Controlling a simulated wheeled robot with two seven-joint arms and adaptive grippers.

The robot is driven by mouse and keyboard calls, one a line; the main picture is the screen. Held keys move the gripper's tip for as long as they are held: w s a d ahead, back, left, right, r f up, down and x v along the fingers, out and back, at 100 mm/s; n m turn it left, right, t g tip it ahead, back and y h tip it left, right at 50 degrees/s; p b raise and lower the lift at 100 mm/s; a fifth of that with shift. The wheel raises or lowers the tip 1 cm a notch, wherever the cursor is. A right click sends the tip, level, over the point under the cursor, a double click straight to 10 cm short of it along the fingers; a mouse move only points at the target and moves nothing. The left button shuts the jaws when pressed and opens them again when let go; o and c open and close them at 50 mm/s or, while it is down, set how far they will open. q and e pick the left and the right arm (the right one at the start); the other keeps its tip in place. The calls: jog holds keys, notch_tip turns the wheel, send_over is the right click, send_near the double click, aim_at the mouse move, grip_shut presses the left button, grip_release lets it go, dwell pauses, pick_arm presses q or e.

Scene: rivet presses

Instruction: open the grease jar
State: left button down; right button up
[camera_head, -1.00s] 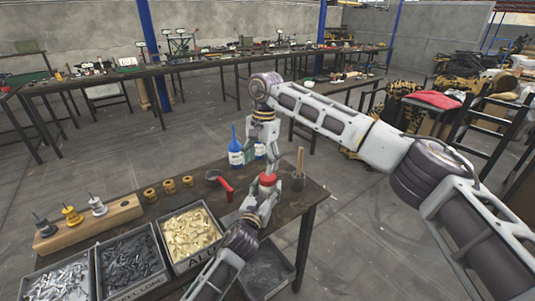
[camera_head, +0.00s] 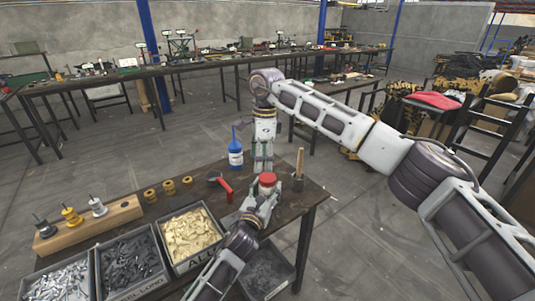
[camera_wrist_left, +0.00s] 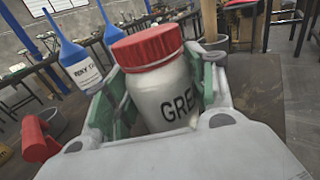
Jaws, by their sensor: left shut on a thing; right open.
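The grease jar is pale with a red lid (camera_head: 267,179) and stands upright at the near right part of the workbench. In the left wrist view its body (camera_wrist_left: 165,103) shows part of the dark lettering "GRE", under the ribbed red lid (camera_wrist_left: 147,46), which sits on the jar. My left gripper (camera_head: 267,193) is shut on the jar's body, with green-padded fingers on both sides of it. My right gripper (camera_head: 263,164) points down just above and behind the lid. It is open; whether it touches the lid cannot be told.
A blue bottle (camera_head: 236,153) and a red-handled tool (camera_head: 226,187) are left of the jar; a second bottle (camera_wrist_left: 112,30) shows in the wrist view. A wooden-handled tool (camera_head: 299,162) stands close on the right. Bins of parts (camera_head: 190,236) line the near side.

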jog(key=m, duration=0.4)
jog(key=shift+w+d+r+m, duration=0.15)
jog(key=shift+r+m, duration=0.1)
jog(key=shift+m, duration=0.15)
jog(key=m, duration=0.5)
jog(key=shift+d+r, duration=0.15)
jog(key=shift+r, duration=0.05)
jog(key=m, duration=0.4)
jog(key=shift+w+d+r+m, duration=0.1)
jog(key=shift+d+m, duration=0.05)
jog(key=shift+m, duration=0.25)
jog(key=m, duration=0.5)
jog(key=shift+w+d+h, duration=0.1)
jog(key=shift+d+h, duration=0.1)
jog(key=shift+h, duration=0.1)
jog(key=m, duration=0.5)
jog(key=shift+d, duration=0.15)
jog(key=m, duration=0.5)
jog(key=shift+d, duration=0.15)
jog(key=m, duration=0.5)
jog(key=shift+m, duration=0.3)
jog(key=m, duration=0.4)
jog(key=shift+m, duration=0.3)
